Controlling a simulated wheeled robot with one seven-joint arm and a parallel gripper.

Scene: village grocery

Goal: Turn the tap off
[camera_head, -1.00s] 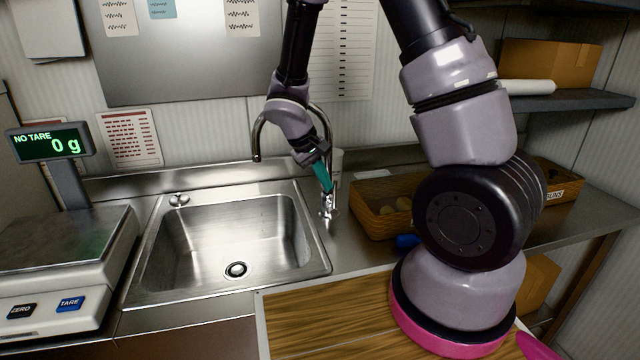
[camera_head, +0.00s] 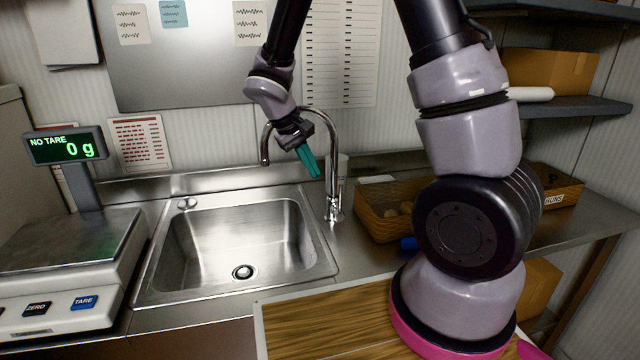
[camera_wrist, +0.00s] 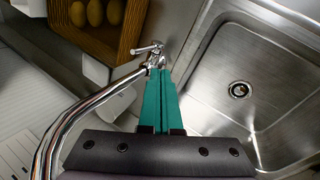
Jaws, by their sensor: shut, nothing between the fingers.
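The chrome tap (camera_head: 333,165) rises at the right rear edge of the steel sink (camera_head: 172,240), its spout curving to the left over the basin. Its lever and base (camera_head: 335,210) are at the bottom of the column. In the wrist view the tap (camera_wrist: 75,112) runs along the left, and its small lever (camera_wrist: 147,49) sticks out to the left just beyond the fingertips. No water stream shows. My gripper (camera_head: 316,175) is shut and empty, its teal fingers pointing down beside the tap column, above the lever. In the wrist view the gripper (camera_wrist: 160,72) appears close to the tap base; contact cannot be told.
A wicker basket (camera_head: 375,222) with round brown items stands right of the tap. A scale (camera_head: 60,290) reading 0 g is left of the sink. A wooden board (camera_head: 320,325) lies in front. The basin is empty.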

